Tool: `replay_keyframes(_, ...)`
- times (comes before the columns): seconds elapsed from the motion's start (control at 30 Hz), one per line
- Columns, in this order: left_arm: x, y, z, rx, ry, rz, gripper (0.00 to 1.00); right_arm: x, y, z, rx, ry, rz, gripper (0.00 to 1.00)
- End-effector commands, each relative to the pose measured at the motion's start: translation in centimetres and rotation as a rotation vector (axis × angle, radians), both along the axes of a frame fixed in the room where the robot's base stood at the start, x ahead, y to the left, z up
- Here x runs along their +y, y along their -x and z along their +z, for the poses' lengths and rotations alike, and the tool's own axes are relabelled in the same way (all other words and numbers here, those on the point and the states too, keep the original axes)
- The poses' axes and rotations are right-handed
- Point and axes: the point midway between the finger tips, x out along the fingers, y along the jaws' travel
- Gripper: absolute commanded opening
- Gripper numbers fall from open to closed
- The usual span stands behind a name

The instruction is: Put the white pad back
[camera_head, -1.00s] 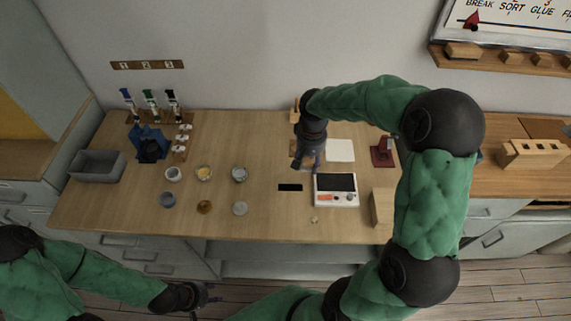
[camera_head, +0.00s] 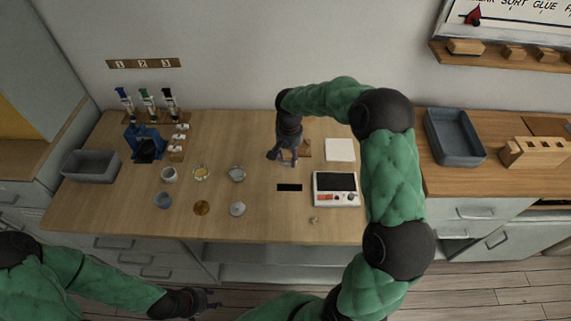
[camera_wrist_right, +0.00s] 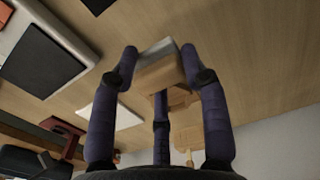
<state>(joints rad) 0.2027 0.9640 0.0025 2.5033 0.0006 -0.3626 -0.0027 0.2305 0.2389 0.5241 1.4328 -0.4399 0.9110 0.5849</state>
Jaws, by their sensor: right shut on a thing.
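My right gripper (camera_head: 283,158) is over the back middle of the table. In the right wrist view its fingers (camera_wrist_right: 160,75) are shut on a small wooden block with a pale grey-white face, seemingly the white pad (camera_wrist_right: 158,65). In the head view the fingers mostly hide the pad. A small wooden holder (camera_head: 306,149) stands just right of the gripper; it also shows behind the fingers in the wrist view (camera_wrist_right: 180,98). A flat white square (camera_head: 340,150) lies farther right. My left gripper (camera_head: 212,299) is empty, with fingers apart, low in front of the table.
A white scale (camera_head: 335,189) with a dark plate and a black strip (camera_head: 289,187) lie in front of the gripper. Several small bowls and discs (camera_head: 202,173) sit to the left, near a blue stand (camera_head: 145,146). A blue-grey tray (camera_head: 454,137) is on the right counter.

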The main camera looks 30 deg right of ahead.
Motion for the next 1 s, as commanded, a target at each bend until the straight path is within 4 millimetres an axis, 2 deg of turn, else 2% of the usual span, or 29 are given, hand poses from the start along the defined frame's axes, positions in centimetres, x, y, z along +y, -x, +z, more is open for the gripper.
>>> replay_keyframes(0.27, 0.0, 0.0, -0.6, 0.0, 0.0, 0.0, 0.4, 0.5, -1.1, -1.5, 0.0, 0.0, 0.0, 0.15)
replay_keyframes(0.5, 0.0, 0.0, -1.5, 0.0, 0.0, 0.0, 0.4, 0.6, -1.3, -4.6, 0.0, 0.0, -0.001, 0.15)
replay_keyframes(0.9, 0.0, 0.0, -1.6, 0.0, 0.0, 0.0, 0.4, 0.6, -1.3, -5.0, 0.0, 0.0, -0.001, 0.15)
replay_keyframes(0.93, 0.0, 0.0, -1.6, 0.0, 0.0, 0.0, 0.4, 0.6, -1.3, -5.0, -0.001, 0.001, -0.001, 0.48)
replay_keyframes(1.0, 0.0, 0.0, -1.6, 0.0, 0.0, 0.0, 0.4, 0.6, -1.3, -5.0, -0.001, 0.001, -0.001, 0.68)
